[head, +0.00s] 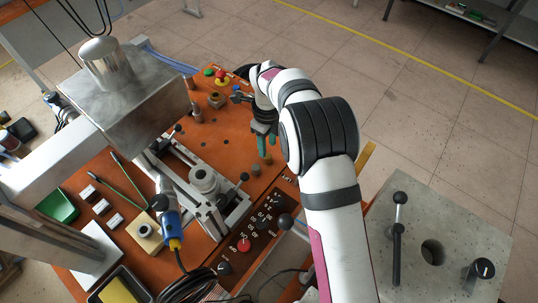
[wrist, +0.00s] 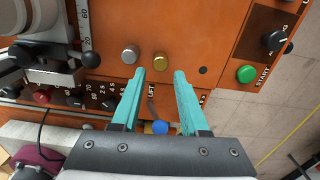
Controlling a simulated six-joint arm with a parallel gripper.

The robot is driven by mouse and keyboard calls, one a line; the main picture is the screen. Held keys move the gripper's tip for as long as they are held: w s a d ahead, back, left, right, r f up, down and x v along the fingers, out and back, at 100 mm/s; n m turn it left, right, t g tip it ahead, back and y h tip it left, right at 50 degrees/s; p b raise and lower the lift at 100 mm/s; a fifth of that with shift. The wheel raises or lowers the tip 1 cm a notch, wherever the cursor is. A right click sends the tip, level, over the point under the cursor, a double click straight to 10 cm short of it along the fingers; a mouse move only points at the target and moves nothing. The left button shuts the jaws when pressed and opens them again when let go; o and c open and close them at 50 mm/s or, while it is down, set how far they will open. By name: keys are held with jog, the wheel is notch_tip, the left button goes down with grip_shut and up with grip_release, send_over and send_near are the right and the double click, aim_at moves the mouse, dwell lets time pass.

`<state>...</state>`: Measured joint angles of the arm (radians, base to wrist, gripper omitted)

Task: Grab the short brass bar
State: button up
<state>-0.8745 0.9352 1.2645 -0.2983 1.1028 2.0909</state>
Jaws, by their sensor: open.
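The short brass bar (wrist: 160,62) stands end-up on the orange panel in the wrist view, its round gold top showing just beyond and between my fingertips. A silver-grey bar (wrist: 130,54) of like size stands close to its left. My gripper (wrist: 159,74) has two teal fingers, spread apart with nothing held between them. In the head view my gripper (head: 267,146) points down over the orange top, and two small cylinders stand by its fingertips. The one nearer the fingers (head: 267,158) appears to be the brass bar. Its height below the fingertips is hard to judge.
A blue-tipped lever (wrist: 160,127) shows between the finger bases. A green START button (wrist: 246,74) and a black knob (wrist: 276,41) lie to the right. The metal slide frame (head: 205,180) stands left of my gripper, and a grey plate with levers (head: 440,225) lies at right.

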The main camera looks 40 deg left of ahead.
aim_at(268, 156)
notch_tip(268, 156, down, 5)
jog(key=shift+f, duration=0.2)
grip_shut()
